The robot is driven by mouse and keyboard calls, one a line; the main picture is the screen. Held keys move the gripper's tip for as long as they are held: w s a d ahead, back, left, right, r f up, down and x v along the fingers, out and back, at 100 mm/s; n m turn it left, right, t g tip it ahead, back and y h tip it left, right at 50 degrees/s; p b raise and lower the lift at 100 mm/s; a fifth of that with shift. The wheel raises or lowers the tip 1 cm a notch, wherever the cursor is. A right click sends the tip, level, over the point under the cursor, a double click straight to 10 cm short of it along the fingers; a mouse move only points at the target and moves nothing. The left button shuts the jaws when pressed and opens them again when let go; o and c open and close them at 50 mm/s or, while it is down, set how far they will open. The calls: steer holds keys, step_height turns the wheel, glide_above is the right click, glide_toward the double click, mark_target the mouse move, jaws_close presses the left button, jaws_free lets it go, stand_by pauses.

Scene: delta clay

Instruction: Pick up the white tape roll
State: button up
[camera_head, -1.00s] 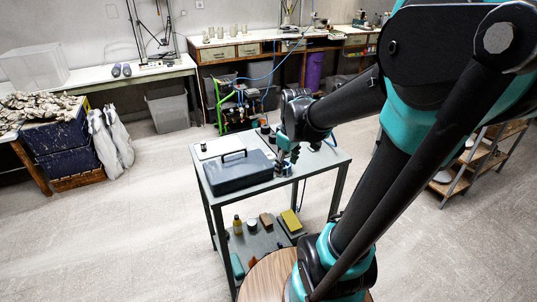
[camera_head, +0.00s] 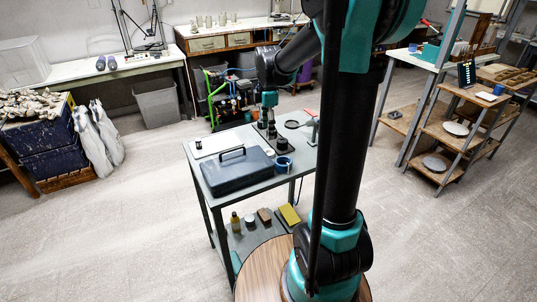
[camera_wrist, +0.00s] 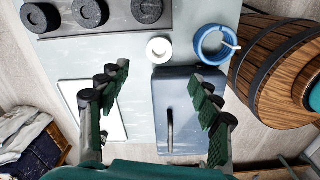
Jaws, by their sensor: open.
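The white tape roll (camera_wrist: 159,51) lies flat on the grey table top (camera_wrist: 140,52) in the wrist view. It sits just beyond the end of the blue-grey case (camera_wrist: 183,125) and left of a blue ring-shaped item (camera_wrist: 201,43). My gripper (camera_wrist: 159,72) is open and empty, with its dark green finger pads apart on either side of the case in the picture. The roll shows between and slightly beyond the fingertips. In the head view my gripper (camera_head: 267,122) is above the far part of the table, and I cannot make out the roll there.
The case (camera_head: 237,172) has a raised handle. A strip with several dark discs (camera_wrist: 90,11) lies beyond the roll. A white sheet (camera_wrist: 110,125) lies to the left. A wooden barrel (camera_wrist: 275,65) stands right of the table in the wrist view. The lower shelf holds small items.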

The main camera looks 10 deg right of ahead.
mark_target(269, 152)
step_height(269, 152, down, 10)
steer(key=shift+w+d+f, duration=0.1)
stand_by(0.4)
steer(key=c, duration=0.9)
